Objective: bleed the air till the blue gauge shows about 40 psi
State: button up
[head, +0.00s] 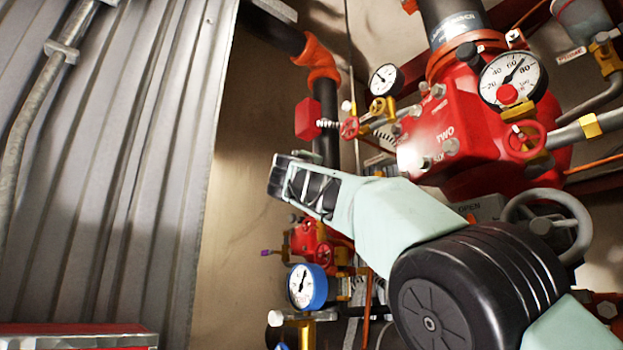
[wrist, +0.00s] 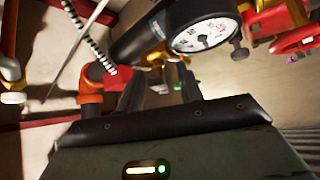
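The blue gauge (head: 307,287) is low in the head view, with a blue rim and a white face. Its needle points roughly upward, and its numbers are too small to read. A small red handwheel (head: 325,254) sits just above it, and a brass fitting (head: 344,288) is at its right. My gripper (wrist: 160,88) shows two dark fingers set apart in the wrist view, with nothing visibly held between them. In the head view my arm reaches up and left, above the blue gauge, with its end in front of the back wall. I cannot tell which valve bleeds the air.
A large red valve body (head: 455,135) fills the right, with a black-rimmed gauge (head: 513,78) and a smaller gauge (head: 385,80). A grey handwheel (head: 580,225) is behind my arm. Corrugated metal (head: 120,170) covers the left. In the wrist view a black-rimmed gauge (wrist: 205,33) is beyond the fingers.

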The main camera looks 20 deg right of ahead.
jog(key=b+v, duration=1.2)
jog(key=v, duration=0.5)
jog(key=shift+s, duration=0.25)
jog(key=shift+a, duration=0.15)
